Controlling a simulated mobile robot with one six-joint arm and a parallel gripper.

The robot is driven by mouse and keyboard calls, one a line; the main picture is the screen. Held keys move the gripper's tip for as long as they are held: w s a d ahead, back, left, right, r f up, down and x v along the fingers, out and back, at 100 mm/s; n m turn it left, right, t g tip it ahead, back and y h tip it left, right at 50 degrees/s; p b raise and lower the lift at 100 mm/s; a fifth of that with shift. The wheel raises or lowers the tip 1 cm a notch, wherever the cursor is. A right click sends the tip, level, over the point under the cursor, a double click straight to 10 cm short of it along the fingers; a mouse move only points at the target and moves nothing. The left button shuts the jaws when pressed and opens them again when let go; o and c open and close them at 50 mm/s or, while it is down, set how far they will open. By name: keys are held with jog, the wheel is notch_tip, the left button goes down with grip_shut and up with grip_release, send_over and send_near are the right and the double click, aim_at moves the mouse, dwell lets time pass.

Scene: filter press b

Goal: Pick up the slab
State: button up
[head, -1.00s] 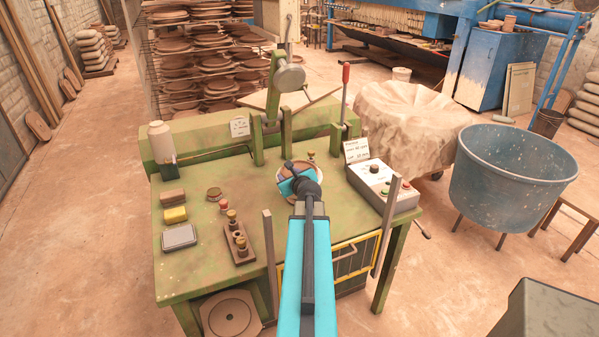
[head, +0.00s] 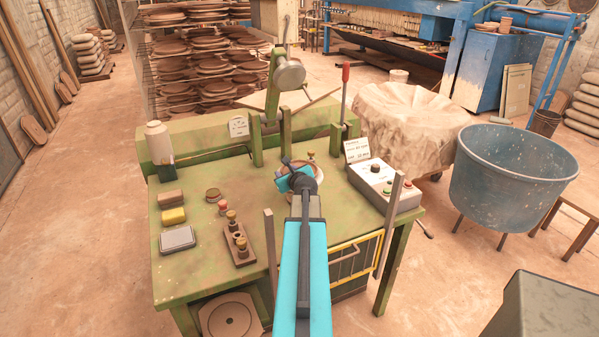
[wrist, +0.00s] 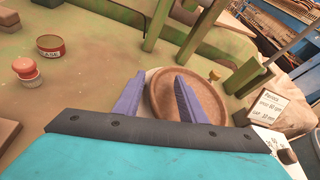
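A round reddish-brown disc with a raised rim, which looks like the slab (wrist: 212,97), lies flat on the green press table (wrist: 88,75) in the wrist view. In the head view the slab (head: 319,172) is mostly hidden behind my arm and gripper, with its right edge showing. My gripper (wrist: 158,84) is open, with two purple fingers apart and nothing held between them. The right finger overlaps the slab in the wrist view, and the left finger is beside its left edge. I cannot tell how high the fingers are above it.
A control box (head: 385,187) with buttons stands right of the slab. A lever with a red knob (head: 346,73) and the press's upright arm (head: 289,76) rise behind. Left are a yellow sponge (head: 173,215), a tin (head: 213,194) and a weight block (head: 240,243).

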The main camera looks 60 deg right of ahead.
jog(key=shift+f, duration=0.2)
grip_shut()
jog(key=shift+s, duration=0.1)
